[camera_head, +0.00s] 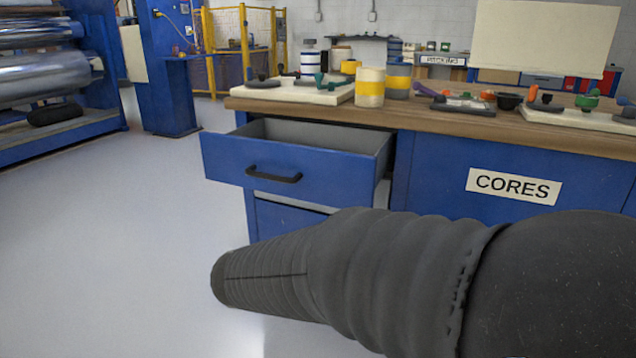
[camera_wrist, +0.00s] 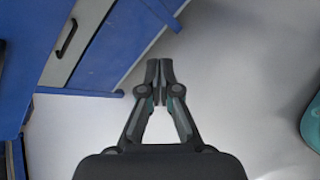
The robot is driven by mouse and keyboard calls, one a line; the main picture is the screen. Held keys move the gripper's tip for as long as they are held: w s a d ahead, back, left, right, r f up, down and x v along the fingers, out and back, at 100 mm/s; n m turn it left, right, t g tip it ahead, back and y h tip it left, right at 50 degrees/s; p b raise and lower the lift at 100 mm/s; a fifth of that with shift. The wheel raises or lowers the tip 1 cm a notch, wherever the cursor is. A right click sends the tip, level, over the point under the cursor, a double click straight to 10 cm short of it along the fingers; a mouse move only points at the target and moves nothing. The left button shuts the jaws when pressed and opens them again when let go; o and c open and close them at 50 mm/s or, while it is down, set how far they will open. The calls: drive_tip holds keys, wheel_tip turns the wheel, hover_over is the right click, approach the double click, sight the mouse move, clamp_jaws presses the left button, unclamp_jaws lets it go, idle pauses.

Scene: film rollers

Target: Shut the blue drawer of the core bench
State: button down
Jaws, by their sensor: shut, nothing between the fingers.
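The core bench (camera_head: 435,165), blue with a wooden top and a CORES sign, stands ahead. Its blue drawer (camera_head: 335,188) is pulled well out at the bench's left end, with its grey, empty-looking inside showing. A black handle (camera_head: 273,175) is on its front. In the wrist view my gripper (camera_wrist: 159,72) is shut and empty, over pale floor. Blue panels (camera_wrist: 108,45) and a black handle (camera_wrist: 67,38) lie to its upper left, apart from the fingertips; I cannot tell which front that handle is on. In the head view my sleeved arm hides the gripper.
The bench top holds a pale board (camera_head: 295,90), a yellow-banded roll (camera_head: 370,87) and several small tools. A blue roller machine (camera_head: 60,85) stands far left. Pale floor (camera_head: 110,230) left of the drawer is clear. A teal object (camera_wrist: 311,124) edges into the wrist view at right.

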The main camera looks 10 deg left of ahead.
drive_tip(key=w+a+r+n+t, duration=0.4)
drive_tip(key=w+a+n, duration=0.1)
drive_tip(key=n+t, duration=0.4)
drive_tip(key=n, duration=0.1)
approach(319, 168)
drive_tip(key=b+x, duration=0.1)
drive_tip(key=x, duration=0.6)
drive_tip(key=shift+d, duration=0.1)
drive_tip(key=shift+r, duration=0.1)
drive_tip(key=shift+w, duration=0.15)
